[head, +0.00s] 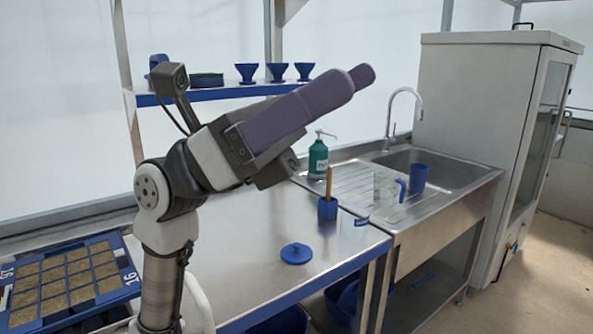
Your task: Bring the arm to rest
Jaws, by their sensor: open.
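My arm rises from the lower left and bends at its wrist. My gripper (357,79) has purple fingers that point up and to the right. They show nearly side-on, one largely behind the other, so the gap between them is mostly hidden. The gripper is open, and I see nothing held in it. It is in the air above the steel bench (235,272), in front of the shelf and window, apart from the things on the bench.
A soil-filled seed tray (118,262) lies at lower left. On the bench are a blue lid (296,253), a blue holder (327,208) and a green pump bottle (318,158). A sink (440,170) and cabinet (480,110) stand right. Blue funnels (277,71) stand on the shelf (225,91).

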